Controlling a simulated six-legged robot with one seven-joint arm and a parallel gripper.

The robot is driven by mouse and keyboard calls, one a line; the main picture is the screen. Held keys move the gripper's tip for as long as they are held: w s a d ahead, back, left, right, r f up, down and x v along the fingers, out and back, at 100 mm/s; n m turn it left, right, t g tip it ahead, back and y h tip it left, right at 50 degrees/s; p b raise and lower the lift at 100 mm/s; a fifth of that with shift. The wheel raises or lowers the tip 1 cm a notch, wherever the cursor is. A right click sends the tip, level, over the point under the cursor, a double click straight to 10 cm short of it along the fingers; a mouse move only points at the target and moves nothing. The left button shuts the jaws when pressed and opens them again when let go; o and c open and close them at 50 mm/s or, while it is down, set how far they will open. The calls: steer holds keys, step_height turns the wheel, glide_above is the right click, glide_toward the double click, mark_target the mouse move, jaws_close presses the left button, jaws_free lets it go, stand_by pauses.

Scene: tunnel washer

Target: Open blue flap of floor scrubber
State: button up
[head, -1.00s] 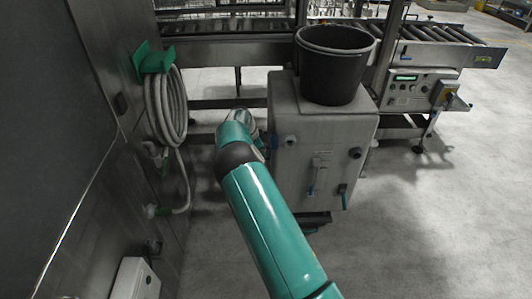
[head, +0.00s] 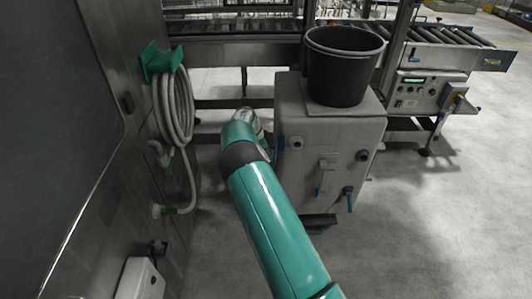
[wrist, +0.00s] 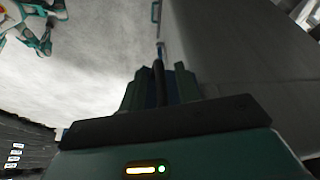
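A grey boxy unit (head: 308,184) stands on the floor past my arm; it may be the floor scrubber, but I cannot tell. No clear blue flap shows in the head view. My gripper is hidden behind my teal arm there, close to the unit's left side. In the wrist view, my gripper (wrist: 160,88) points along a grey wall face (wrist: 225,55). A dark strip and a bluish patch (wrist: 180,72) show between its ridged fingers. Whether they touch it is unclear.
A black bucket (head: 342,68) stands on top of the unit. A steel wall with a coiled hose (head: 174,108) on a green holder is at left. A roller conveyor (head: 450,40) and control box (head: 413,92) are behind right. The right floor is clear.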

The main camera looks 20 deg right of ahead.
steer(key=shift+r, duration=0.1)
steer(key=shift+w+a+r, duration=0.1)
steer(key=shift+r, duration=0.2)
steer(key=v, duration=1.3)
steer(key=shift+r, duration=0.1)
steer(key=s+a+r+n+t+y, duration=0.1)
steer(key=s+r+n+t+y, duration=0.45)
steer(key=s+r, duration=1.45)
steer(key=s+a+n, duration=0.2)
steer(key=s+n, duration=0.2)
steer(key=s, duration=0.4)
steer(key=s+a+n, duration=0.3)
steer(key=s+n, duration=0.1)
steer(key=s, duration=0.5)
steer(key=s+a+n+h, duration=0.1)
steer(key=s+a+n, duration=0.2)
steer(key=s, duration=0.6)
steer(key=shift+n, duration=0.95)
